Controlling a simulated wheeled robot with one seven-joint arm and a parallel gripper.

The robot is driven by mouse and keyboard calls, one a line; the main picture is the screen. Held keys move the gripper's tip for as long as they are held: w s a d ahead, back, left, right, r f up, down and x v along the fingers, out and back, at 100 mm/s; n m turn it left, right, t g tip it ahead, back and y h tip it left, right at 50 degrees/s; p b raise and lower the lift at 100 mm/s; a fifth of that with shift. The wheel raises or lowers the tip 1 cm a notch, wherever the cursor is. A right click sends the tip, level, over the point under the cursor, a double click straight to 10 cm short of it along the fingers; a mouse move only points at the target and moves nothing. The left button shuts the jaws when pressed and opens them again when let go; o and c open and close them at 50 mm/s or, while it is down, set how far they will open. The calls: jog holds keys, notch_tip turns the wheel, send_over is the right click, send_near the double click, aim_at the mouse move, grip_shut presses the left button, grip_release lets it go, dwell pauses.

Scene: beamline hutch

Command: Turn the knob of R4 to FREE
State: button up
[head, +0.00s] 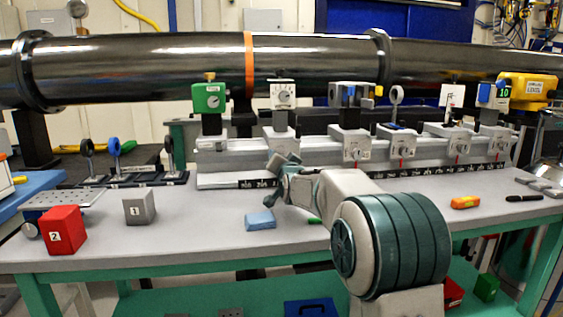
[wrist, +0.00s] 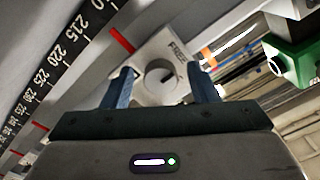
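A round pale knob (wrist: 159,76) with a dark pointer mark sits on a white carrier face in the wrist view. The word FREE (wrist: 178,52) is printed above and right of it; the mark points right, below that word. My gripper (wrist: 160,70) is open, its two blue fingers on either side of the knob in the picture; I cannot tell whether they touch it. In the head view my gripper (head: 281,160) is in front of the rail carrier (head: 281,131) below a white dial box, and hides this knob. No R4 label is legible.
Other carriers with knobs (head: 356,149) stand rightward along the rail. A scale strip (wrist: 62,50) and red marker (wrist: 121,40) lie beside the knob. A green box (head: 208,97) stands left. A blue block (head: 260,221), grey block (head: 139,207) and red block (head: 66,231) sit on the table.

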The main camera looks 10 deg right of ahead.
jog(key=shift+r, duration=0.1)
jog(key=s+r+m+g+p, duration=0.1)
jog(key=s+g+p, duration=0.3)
jog(key=s+p, duration=0.8)
jog(key=s+a+r+m+g+p, duration=0.1)
jog(key=s+r+g+p, duration=0.3)
jog(key=s+p, duration=0.8)
jog(key=shift+s+r+m+g+p, duration=0.3)
jog(key=shift+s+g, duration=0.2)
jog(key=shift+s, duration=2.55)
